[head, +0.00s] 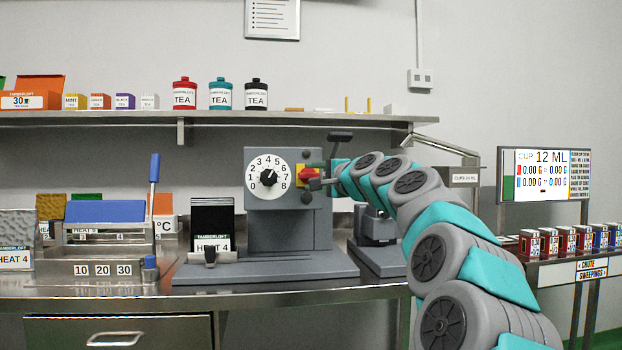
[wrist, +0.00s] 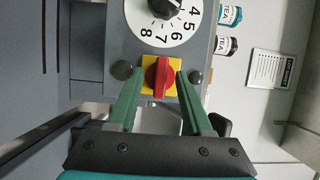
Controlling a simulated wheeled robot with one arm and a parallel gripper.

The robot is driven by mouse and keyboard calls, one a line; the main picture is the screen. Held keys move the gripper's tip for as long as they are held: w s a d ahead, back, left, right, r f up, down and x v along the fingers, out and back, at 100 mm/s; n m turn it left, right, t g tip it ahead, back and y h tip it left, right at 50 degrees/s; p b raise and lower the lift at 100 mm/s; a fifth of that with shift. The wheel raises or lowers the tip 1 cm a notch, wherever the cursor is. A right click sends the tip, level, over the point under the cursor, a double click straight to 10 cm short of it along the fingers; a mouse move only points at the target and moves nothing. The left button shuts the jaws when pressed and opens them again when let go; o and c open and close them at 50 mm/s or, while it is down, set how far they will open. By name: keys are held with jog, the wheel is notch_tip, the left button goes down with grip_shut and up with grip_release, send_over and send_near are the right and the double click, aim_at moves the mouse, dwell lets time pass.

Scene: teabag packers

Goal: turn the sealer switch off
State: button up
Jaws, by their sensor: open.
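The sealer (head: 290,235) is a grey machine on the bench. Its switch is a red handle on a yellow plate (head: 307,175), right of the white numbered dial (head: 268,177). The red handle (wrist: 159,77) lies level across the plate in the head view, and runs up and down in the turned wrist view. My gripper (head: 316,175) is open in front of the switch. In the wrist view its green fingers (wrist: 160,80) stand on either side of the red handle, with gaps visible. Whether the fingertips reach past the handle's front is hard to tell.
Dark round knobs (wrist: 124,70) sit close on both sides of the switch. A black HEAT 4 box (head: 212,222) stands at the sealer's left. A shelf (head: 130,119) with tea tins runs above. A scale display (head: 545,175) stands to the right.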

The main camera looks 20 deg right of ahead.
jog(key=s, duration=0.6)
jog(key=shift+s+d+b, duration=0.25)
jog(key=shift+d+b, duration=0.15)
